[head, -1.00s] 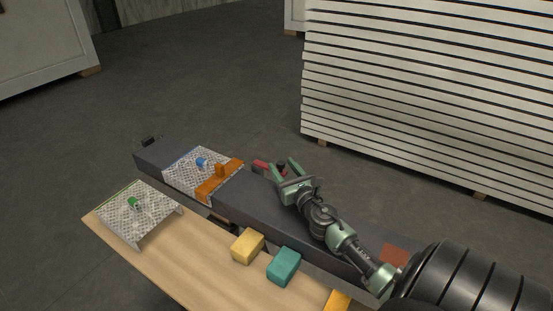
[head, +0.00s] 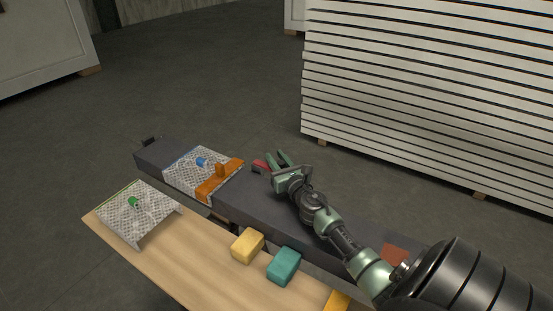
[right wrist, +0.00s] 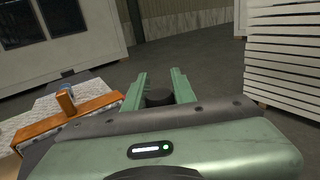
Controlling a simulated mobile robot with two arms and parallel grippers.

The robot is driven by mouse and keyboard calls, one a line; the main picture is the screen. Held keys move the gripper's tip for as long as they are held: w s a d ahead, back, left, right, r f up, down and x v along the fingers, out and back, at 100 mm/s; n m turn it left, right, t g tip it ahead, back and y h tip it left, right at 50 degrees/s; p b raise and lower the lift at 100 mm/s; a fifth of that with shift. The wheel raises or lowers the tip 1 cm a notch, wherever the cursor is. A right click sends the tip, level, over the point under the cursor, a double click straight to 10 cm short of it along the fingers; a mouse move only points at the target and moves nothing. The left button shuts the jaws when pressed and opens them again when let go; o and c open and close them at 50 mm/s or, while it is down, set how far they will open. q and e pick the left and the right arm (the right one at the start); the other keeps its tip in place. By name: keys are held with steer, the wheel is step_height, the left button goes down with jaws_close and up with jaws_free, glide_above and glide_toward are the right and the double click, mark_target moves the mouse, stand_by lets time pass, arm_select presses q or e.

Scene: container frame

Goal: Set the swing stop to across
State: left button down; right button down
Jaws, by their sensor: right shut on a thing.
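A red piece (head: 260,166), which looks like the swing stop, shows in the head view beside the far edge of the dark beam (head: 250,197). My right gripper (head: 277,157) is beside it, partly hiding it. In the right wrist view a black knob (right wrist: 158,97) stands between the two green fingers of my right gripper (right wrist: 158,80), which is shut on it. I cannot see how the knob joins the red piece. An orange bar (head: 209,190) with an upright block lies across the beam beside a patterned plate (head: 180,172). My left gripper is out of view.
A second patterned plate (head: 150,218) with a green knob (head: 134,202) stands on the wooden table (head: 170,260). A yellow block (head: 247,246) and a teal block (head: 284,266) lie near the beam. A blue knob (head: 202,162) is on the plate. White stacked panels (head: 430,90) stand behind.

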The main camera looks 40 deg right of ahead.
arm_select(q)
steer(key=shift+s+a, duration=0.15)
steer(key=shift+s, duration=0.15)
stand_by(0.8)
